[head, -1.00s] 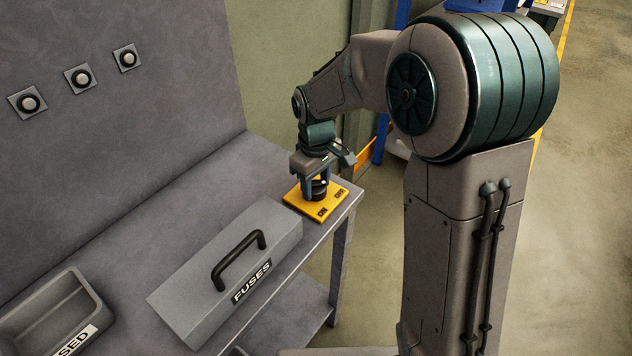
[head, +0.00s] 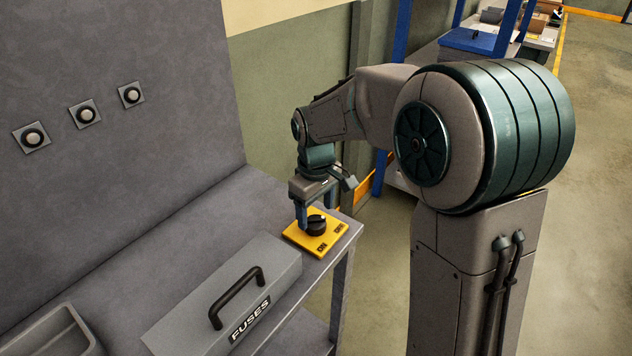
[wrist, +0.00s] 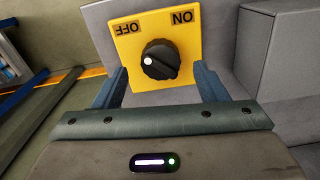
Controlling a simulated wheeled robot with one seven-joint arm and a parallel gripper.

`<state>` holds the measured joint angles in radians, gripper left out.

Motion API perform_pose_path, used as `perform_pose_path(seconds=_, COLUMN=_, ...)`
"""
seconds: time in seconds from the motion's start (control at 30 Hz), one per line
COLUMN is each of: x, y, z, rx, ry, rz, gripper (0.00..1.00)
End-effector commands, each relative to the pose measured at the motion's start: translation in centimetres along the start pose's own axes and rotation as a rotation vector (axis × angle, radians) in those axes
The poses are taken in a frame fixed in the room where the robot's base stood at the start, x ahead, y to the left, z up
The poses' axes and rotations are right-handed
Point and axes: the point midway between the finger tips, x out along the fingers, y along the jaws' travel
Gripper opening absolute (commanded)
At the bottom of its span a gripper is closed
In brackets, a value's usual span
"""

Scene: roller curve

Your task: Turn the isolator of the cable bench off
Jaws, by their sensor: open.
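The isolator is a yellow plate (head: 299,238) with a black rotary knob (head: 316,226), flat on the near right corner of the grey bench (head: 215,220). In the wrist view, the knob (wrist: 160,62) has a white dot at its left, on the side of the OFF label (wrist: 123,28). The ON label (wrist: 183,17) is at the plate's upper right. The dot sits below OFF rather than close to ON. My gripper (head: 316,206) is open just above the knob, a finger to either side, with nothing held. The fingers seem clear of the knob.
A grey box marked FUSES (head: 228,297) with a black handle lies beside the plate. An open grey bin (head: 50,335) is at lower left. Several round buttons (head: 85,112) sit on the back panel. A blue-framed shelf (head: 400,35) stands behind; floor at right is clear.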

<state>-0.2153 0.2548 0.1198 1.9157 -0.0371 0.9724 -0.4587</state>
Motion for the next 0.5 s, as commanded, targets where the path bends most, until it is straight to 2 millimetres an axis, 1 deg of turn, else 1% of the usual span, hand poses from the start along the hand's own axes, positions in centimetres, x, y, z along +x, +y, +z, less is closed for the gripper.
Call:
perform_pose_path(seconds=0.03, x=-1.2, y=0.1, z=-0.1, rx=0.0, ry=0.004, rz=0.003, gripper=0.66)
perform_pose_path(seconds=0.1, x=-3.0, y=0.1, z=-0.1, rx=0.001, ry=0.006, rz=0.004, gripper=0.66)
perform_pose_path(seconds=0.3, x=-7.4, y=0.1, z=-0.1, rx=0.0, ry=0.005, rz=0.003, gripper=0.66)
perform_pose_path(seconds=0.4, x=-9.0, y=0.1, z=-0.1, rx=0.0, ry=0.003, rz=0.002, gripper=0.66)
perform_pose_path(seconds=0.5, x=-10.1, y=0.1, z=0.0, rx=0.0, ry=0.002, rz=0.001, gripper=0.66)
